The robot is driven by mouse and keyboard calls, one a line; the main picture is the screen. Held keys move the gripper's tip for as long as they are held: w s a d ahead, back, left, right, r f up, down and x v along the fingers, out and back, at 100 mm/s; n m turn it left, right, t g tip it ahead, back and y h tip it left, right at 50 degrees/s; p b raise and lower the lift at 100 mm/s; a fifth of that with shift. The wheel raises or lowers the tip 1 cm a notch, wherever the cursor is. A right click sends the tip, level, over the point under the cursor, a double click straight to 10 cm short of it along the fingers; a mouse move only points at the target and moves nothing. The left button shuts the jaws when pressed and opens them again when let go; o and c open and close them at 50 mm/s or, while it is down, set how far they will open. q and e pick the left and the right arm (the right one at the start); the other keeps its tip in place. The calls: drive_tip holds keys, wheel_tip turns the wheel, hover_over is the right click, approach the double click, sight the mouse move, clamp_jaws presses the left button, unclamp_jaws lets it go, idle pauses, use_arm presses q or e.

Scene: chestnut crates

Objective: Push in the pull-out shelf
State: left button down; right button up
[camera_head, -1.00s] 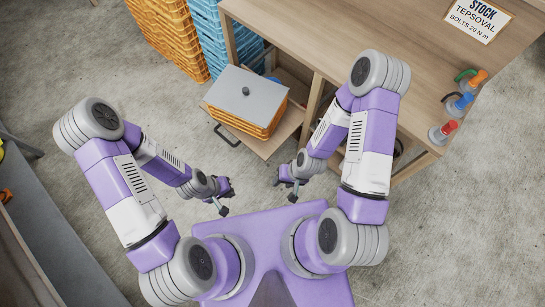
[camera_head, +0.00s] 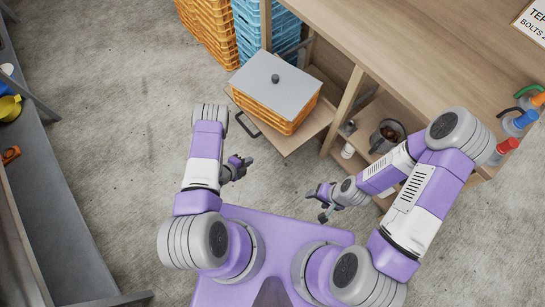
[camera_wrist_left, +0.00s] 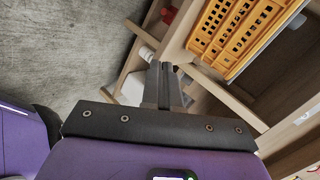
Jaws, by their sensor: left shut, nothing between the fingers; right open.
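The pull-out shelf (camera_head: 310,134) is a light wooden board standing out from the wooden bench unit. A black bar handle (camera_head: 247,125) is on its front edge. An orange crate (camera_head: 288,124) with a grey lid (camera_head: 275,83) and a dark knob sits on it. My left gripper (camera_head: 250,162) is shut and empty, apart from the shelf and a little in front of the handle as seen from above. Its shut fingers (camera_wrist_left: 165,75) also show in the left wrist view, with the orange crate (camera_wrist_left: 238,32) beyond. My right gripper (camera_head: 314,199) is open and empty, further right over the floor.
The wooden bench (camera_head: 430,50) has open shelves holding a dark pot (camera_head: 386,135) and a small white object. Capped bottles (camera_head: 500,150) stand at its right end. Orange and blue crates (camera_head: 212,28) are stacked behind. A grey rack (camera_head: 50,200) stands left. Bare floor lies between.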

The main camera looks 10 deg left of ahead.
use_arm(q)
wheel_tip(320, 180, down, 2)
drive_tip(key=m+h, duration=0.2)
drive_tip(key=m, duration=0.2)
drive_tip(key=b, duration=0.6)
approach(278, 150)
drive_tip(key=x, duration=0.6)
drive_tip(key=shift+w+f, duration=0.1)
drive_tip(key=shift+f, duration=0.3)
use_arm(e)
wheel_tip(278, 150, down, 7)
drive_tip(key=shift+r, duration=0.2)
use_arm(q)
drive_tip(key=shift+d, duration=0.1)
